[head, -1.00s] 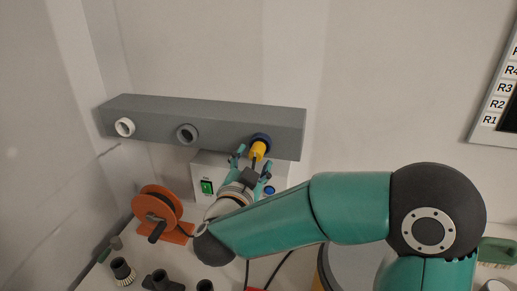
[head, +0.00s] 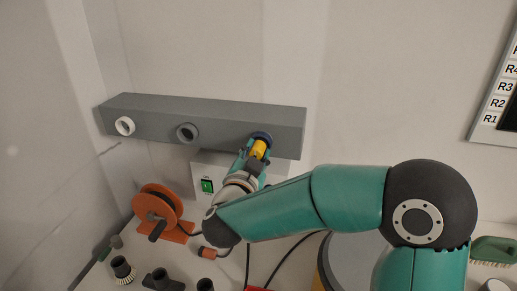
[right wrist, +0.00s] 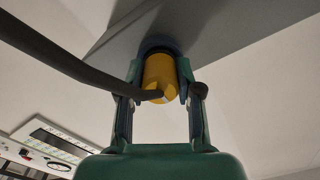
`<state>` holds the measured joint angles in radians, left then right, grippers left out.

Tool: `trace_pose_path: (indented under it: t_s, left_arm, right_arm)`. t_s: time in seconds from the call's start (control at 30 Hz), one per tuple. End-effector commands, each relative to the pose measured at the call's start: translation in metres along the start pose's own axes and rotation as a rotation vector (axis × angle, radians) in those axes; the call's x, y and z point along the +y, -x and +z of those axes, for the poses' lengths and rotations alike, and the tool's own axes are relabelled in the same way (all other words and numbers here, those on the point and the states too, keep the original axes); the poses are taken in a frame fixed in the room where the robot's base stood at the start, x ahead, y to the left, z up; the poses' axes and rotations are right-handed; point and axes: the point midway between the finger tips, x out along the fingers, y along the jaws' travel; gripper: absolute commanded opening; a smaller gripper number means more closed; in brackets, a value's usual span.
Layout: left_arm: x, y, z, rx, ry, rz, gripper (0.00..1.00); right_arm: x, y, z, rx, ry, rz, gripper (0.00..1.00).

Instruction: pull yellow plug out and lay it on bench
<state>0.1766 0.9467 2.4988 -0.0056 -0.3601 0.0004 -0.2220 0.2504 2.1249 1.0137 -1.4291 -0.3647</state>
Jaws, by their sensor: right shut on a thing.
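The yellow plug (head: 259,149) sits in the blue-ringed socket (head: 262,137) at the right end of the grey wall rail (head: 215,129). My right gripper (head: 257,154) is shut on the plug from below, a finger on each side. In the right wrist view the plug (right wrist: 160,78) lies between the two fingers (right wrist: 160,92), and its far end is at the blue ring (right wrist: 158,48). A thick dark cable passes across the left of that view, close to the plug. The left gripper is not in view.
Below stand an orange cable reel (head: 158,210) and a box with a green switch (head: 207,186). A green brush (head: 494,249) lies at far right.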

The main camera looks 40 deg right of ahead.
Motion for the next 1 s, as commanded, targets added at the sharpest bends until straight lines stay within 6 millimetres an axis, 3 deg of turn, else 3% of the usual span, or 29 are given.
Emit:
trace_pose_path:
  t_s: [1.0]
  left_arm:
    - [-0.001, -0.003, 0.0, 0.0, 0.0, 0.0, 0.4]
  right_arm:
    - [0.0, 0.022, 0.0, 0.001, -0.001, 0.0, 0.0]
